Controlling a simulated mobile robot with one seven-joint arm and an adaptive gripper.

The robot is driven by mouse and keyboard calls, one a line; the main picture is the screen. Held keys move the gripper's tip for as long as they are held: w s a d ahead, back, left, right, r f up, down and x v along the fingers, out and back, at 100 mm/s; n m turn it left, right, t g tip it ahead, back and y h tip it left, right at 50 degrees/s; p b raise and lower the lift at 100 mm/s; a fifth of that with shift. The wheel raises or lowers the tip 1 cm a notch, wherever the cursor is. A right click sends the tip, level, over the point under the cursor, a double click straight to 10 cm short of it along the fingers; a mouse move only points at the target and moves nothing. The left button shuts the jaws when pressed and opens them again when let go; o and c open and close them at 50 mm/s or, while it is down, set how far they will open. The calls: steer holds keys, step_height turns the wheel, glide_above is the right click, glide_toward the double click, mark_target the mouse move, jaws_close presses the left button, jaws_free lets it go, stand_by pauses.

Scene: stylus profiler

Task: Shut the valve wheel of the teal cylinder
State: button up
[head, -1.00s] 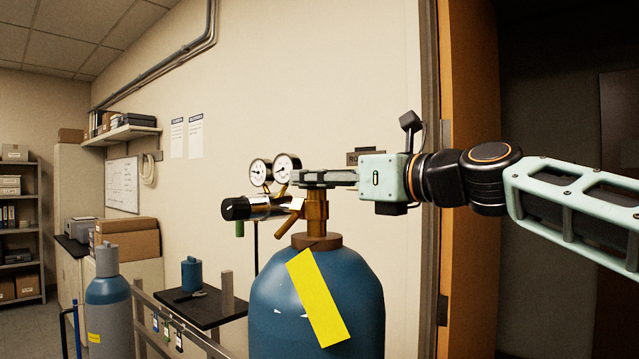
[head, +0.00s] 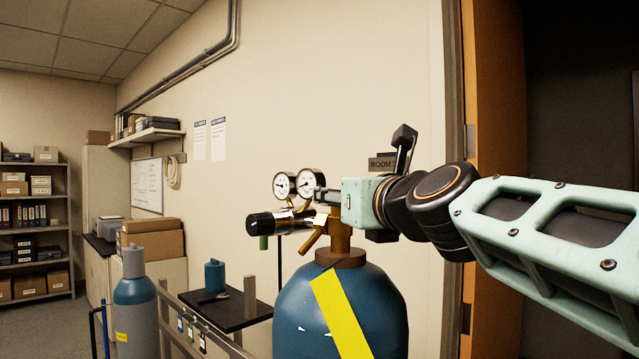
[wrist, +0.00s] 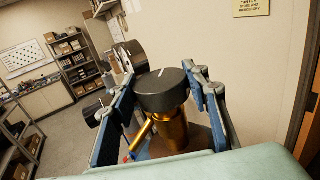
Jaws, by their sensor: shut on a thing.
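The teal cylinder (head: 293,318) looks blue-teal, with a slanted yellow strip, and stands upright in the head view. Its brass valve (head: 340,238) rises from the top. The dark round valve wheel (wrist: 162,93), with a white mark on its top, is between my fingers in the wrist view. My gripper (wrist: 164,82) is shut on the wheel, one blue finger on each side of it. In the head view the pale green gripper body (head: 357,203) is beside the valve top, and the wheel is mostly hidden there.
Two gauges (head: 311,183) and a black-ended regulator (head: 267,223) sit left of the valve. A smaller blue-grey cylinder (head: 137,305) and a dark side table (head: 235,318) stand further left. A wall is behind; an orange door edge (head: 482,120) is at the right.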

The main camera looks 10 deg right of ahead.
steer(key=shift+m+h+p, duration=0.5)
steer(key=shift+h+p, duration=0.2)
steer(key=shift+h, duration=0.1)
steer(key=o, duration=1.2)
steer(key=shift+c, duration=0.2)
steer(key=s, duration=0.7)
steer(key=shift+s+d, duration=0.2)
steer(key=shift+s, duration=0.1)
